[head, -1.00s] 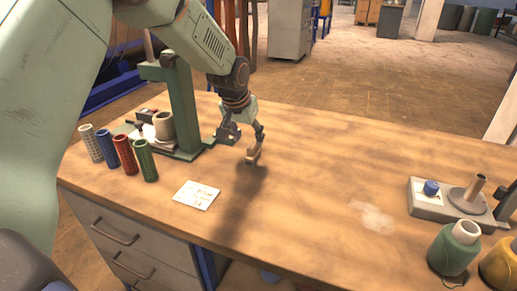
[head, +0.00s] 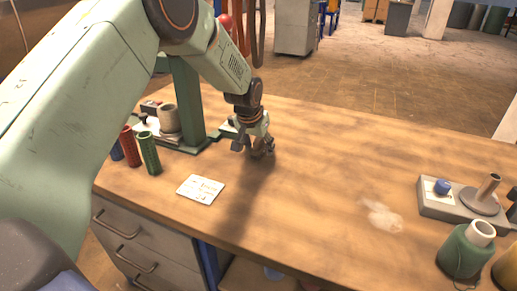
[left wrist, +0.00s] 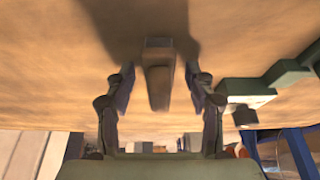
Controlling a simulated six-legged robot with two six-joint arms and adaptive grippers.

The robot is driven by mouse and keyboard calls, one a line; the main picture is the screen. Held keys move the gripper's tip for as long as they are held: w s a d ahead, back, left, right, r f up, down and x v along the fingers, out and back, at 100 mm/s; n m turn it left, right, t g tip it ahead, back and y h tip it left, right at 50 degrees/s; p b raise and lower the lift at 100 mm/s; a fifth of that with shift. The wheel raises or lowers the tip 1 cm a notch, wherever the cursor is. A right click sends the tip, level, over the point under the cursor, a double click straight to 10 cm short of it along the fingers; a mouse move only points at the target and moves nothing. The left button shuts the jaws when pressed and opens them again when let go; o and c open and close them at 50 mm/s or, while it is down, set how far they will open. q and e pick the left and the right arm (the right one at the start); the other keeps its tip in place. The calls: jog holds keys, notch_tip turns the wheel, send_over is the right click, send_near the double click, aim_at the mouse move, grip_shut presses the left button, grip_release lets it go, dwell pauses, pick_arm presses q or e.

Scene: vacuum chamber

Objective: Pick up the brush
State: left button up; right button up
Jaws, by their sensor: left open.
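The brush (left wrist: 158,84), a small brown block with a greyer end, shows in the left wrist view against the wooden table. It is between the two fingers of my left gripper (left wrist: 163,88), with a gap visible on each side. The fingers are open and not closed on it. In the head view my left gripper (head: 256,148) is low over the table, right of the green stand, and its fingers mostly hide the brush. My right gripper is out of view.
A green stand (head: 186,105) rises close to the left of my gripper. Red (head: 128,142) and green (head: 149,153) spools and a white card (head: 200,189) are nearer. A grey device (head: 450,200) and green bottle (head: 466,250) stand at right.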

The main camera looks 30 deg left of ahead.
pick_arm(q)
jog(key=shift+d, duration=0.1)
jog(key=shift+c, duration=0.3)
jog(key=c, duration=0.9)
grip_shut()
jog(key=shift+r, duration=0.1)
